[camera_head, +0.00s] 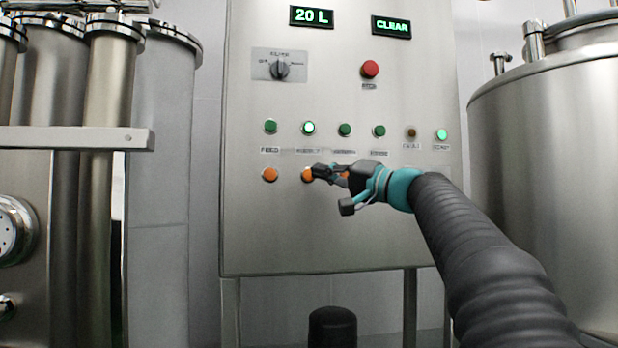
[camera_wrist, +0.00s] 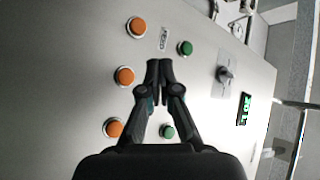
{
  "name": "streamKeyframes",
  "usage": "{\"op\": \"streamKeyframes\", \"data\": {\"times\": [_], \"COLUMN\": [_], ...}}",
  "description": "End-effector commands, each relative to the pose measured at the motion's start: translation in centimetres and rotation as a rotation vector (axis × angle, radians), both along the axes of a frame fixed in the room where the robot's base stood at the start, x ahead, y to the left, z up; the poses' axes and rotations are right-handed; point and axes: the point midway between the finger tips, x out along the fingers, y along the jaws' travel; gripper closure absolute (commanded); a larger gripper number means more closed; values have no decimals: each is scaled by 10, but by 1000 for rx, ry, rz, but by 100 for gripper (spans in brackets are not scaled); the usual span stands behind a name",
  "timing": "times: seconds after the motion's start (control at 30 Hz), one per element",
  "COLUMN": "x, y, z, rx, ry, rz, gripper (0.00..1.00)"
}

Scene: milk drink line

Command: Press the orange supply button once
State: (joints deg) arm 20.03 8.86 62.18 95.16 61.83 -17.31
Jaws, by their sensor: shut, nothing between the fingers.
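In the head view, the orange button second from the left (camera_head: 306,175) sits below the lit green lamp, under a label too blurred to read surely. My gripper (camera_head: 317,171) is shut and empty, its fingertips overlapping that button's right side. The same button shows in the wrist view as the middle orange one (camera_wrist: 124,76), left of my fingertips (camera_wrist: 158,66), clear of them in the picture. I cannot tell how far the tips are from the panel; no contact is visible.
The steel panel (camera_head: 300,230) carries another orange button (camera_head: 270,174) under FEED, a row of green lamps, a red button (camera_head: 370,69), a selector knob (camera_head: 281,69) and displays reading 20 L and CLEAR. Steel tanks (camera_head: 550,130) stand right, pipes (camera_head: 105,130) left.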

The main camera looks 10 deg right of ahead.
Motion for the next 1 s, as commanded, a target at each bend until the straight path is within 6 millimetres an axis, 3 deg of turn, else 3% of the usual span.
{"op": "streamKeyframes", "data": {"times": [0.33, 0.8, 1.0], "x": [11, 68, 83], "y": [0, 1, 1], "z": [3, 3, 1], "rx": [0, -1, -1], "ry": [2, 3, 2], "rz": [1, 1, 0], "gripper": [100, 100, 100]}}
